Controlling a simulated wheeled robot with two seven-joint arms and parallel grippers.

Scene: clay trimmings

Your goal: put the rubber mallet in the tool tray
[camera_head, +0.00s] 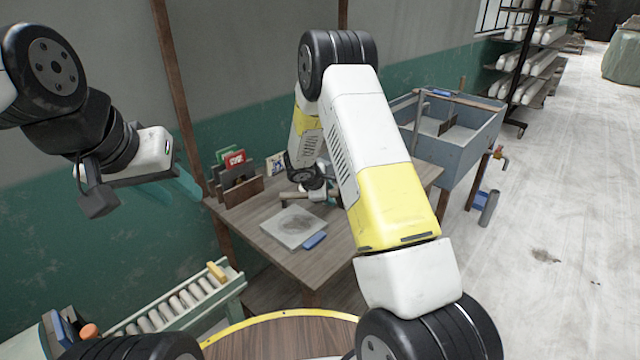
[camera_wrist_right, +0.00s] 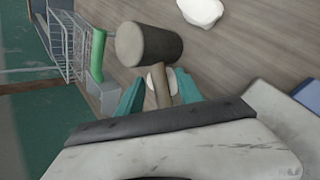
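The rubber mallet shows in the right wrist view, with a dark grey cylindrical head (camera_wrist_right: 149,44) and a light wooden handle (camera_wrist_right: 161,92). The teal fingers of my right gripper (camera_wrist_right: 162,84) are on both sides of the handle, just below the head, and look closed against it. In the head view my right gripper (camera_head: 322,193) is low over the wooden table, partly hidden by my arm; a brown piece (camera_head: 292,195) shows beside it. My left gripper (camera_head: 187,186) is off the table's left end, seen edge-on. I cannot clearly identify the tool tray.
A wire rack (camera_wrist_right: 66,45) and white lump (camera_wrist_right: 201,11) show in the wrist view. A grey sink (camera_head: 445,150) stands right.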

